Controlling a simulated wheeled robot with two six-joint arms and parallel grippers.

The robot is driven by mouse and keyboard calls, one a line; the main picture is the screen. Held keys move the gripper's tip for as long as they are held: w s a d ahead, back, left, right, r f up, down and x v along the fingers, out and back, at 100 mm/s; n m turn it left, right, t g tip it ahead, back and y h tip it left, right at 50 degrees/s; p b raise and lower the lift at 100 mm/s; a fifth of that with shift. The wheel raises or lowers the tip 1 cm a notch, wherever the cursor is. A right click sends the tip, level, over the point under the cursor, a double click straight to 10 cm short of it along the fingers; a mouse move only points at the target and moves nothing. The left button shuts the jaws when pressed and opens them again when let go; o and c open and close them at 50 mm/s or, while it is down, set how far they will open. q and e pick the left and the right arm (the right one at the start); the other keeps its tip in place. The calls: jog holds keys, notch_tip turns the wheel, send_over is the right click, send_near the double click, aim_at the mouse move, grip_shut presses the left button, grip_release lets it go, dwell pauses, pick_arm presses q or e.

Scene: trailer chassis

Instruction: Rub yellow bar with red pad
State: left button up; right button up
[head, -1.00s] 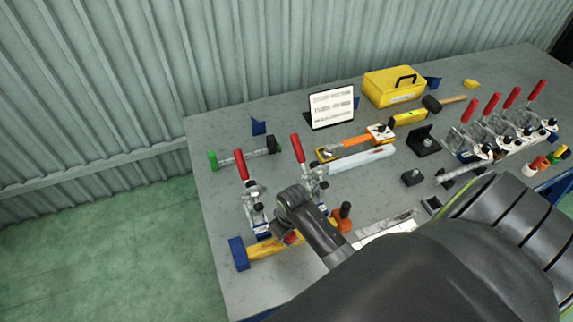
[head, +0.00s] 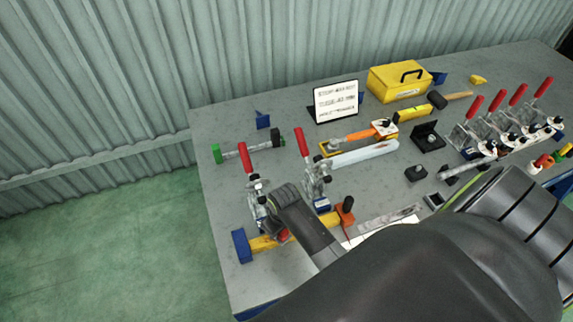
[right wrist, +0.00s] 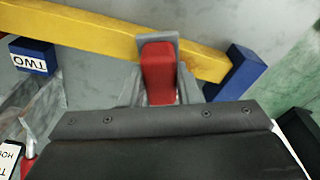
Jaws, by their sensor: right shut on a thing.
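The yellow bar (head: 262,243) lies near the table's front left, its left end at a blue block (head: 241,246). My right gripper (head: 283,233) is over the bar near that end, shut on the red pad (right wrist: 158,70). The pad also shows as a small red patch in the head view (head: 284,236). In the right wrist view the pad overlaps the yellow bar (right wrist: 85,33), and the blue end block (right wrist: 236,73) is close to its right. Whether the pad touches the bar cannot be told. My left gripper is out of view.
Upright red-handled clamps (head: 253,182) (head: 311,170) stand close behind the bar. A blue block marked TWO (right wrist: 33,57) is left of the pad in the right wrist view. An orange-and-black part (head: 346,211) is at the bar's right. A green-ended rod (head: 243,150) lies farther back.

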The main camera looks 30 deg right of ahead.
jog(key=shift+w+a+f, duration=0.1)
jog(key=shift+w+a, duration=0.15)
jog(key=shift+a, duration=0.85)
jog(key=shift+w+a+f, duration=0.1)
jog(key=shift+w+a, duration=0.15)
jog(key=shift+a, duration=0.8)
jog(key=shift+w+a, duration=0.2)
jog(key=shift+a, duration=1.35)
jog(key=shift+c, duration=0.3)
jog(key=shift+d+r, duration=0.1)
jog(key=shift+d, duration=0.8)
jog(key=shift+c, duration=0.3)
jog(key=shift+s+d+r, duration=0.15)
jog(key=shift+d, duration=0.4)
jog(key=shift+s+d+f, duration=0.1)
jog(key=shift+s+d, duration=0.1)
jog(key=shift+d, duration=0.55)
jog(key=shift+s+d+f, duration=0.1)
jog(key=shift+s+d, duration=0.05)
jog(key=shift+d, duration=0.6)
jog(key=shift+s+d, duration=0.2)
jog(key=shift+d, duration=0.55)
jog(key=shift+c, duration=0.2)
jog(key=shift+s+d+f, duration=0.1)
jog(key=shift+s+d, duration=0.2)
jog(key=shift+d, duration=0.45)
jog(key=shift+s+d+f, duration=0.1)
jog(key=shift+s+d, duration=0.15)
jog(key=shift+d, duration=0.45)
jog(key=shift+r, duration=0.15)
